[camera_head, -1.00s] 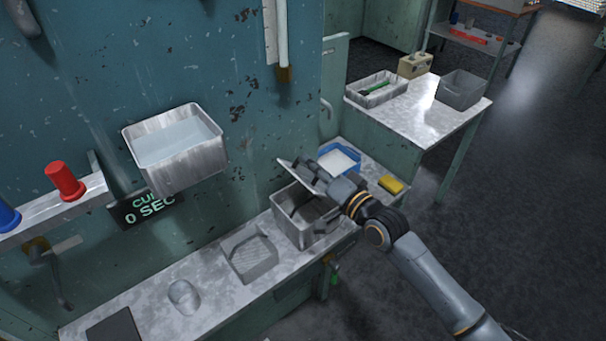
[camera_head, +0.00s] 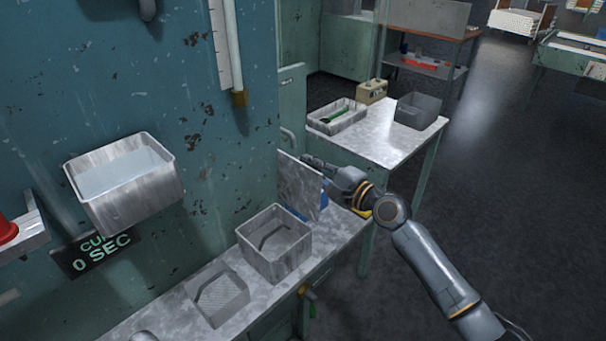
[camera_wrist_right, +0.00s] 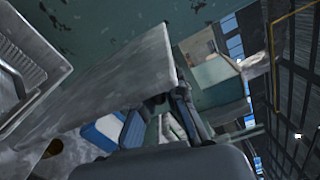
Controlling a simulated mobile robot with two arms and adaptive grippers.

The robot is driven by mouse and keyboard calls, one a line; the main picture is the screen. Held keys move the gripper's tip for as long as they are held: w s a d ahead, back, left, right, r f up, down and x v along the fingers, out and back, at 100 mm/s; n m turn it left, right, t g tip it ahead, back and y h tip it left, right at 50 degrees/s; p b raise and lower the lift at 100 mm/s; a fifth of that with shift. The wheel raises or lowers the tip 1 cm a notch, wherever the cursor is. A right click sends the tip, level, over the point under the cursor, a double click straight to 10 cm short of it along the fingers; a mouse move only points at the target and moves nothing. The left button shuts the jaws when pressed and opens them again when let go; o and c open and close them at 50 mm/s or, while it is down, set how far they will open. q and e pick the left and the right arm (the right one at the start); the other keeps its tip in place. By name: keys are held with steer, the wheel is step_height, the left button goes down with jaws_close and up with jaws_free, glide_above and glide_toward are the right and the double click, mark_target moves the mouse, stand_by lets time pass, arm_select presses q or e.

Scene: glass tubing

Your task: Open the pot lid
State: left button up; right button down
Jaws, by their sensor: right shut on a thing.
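The pot is a grey square metal box (camera_head: 268,254) on the bench, with its top open and its inside showing. The lid, a flat grey square plate (camera_head: 299,187), stands nearly upright above the bench, beyond and to the right of the pot and apart from it. My right gripper (camera_head: 312,162) is shut on the lid at its upper right edge. In the right wrist view the lid (camera_wrist_right: 105,78) runs from between the fingers (camera_wrist_right: 160,100) toward the left. My left gripper is not in view.
A blue container (camera_head: 296,212) is partly hidden behind the lid. A shallow tray (camera_head: 219,300) sits left of the pot on the bench. A metal basin (camera_head: 128,196) hangs on the wall above. A side table (camera_head: 378,138) with bins stands behind.

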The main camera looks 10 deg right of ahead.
steer(key=shift+w+d+f+m+b, duration=0.3)
steer(key=shift+w+d+m, duration=0.1)
steer(key=shift+d+m, duration=0.25)
steer(key=c, duration=1.4)
jaws_free()
steer(key=shift+a, duration=0.1)
steer(key=v, duration=1.2)
steer(key=shift+f, duration=0.1)
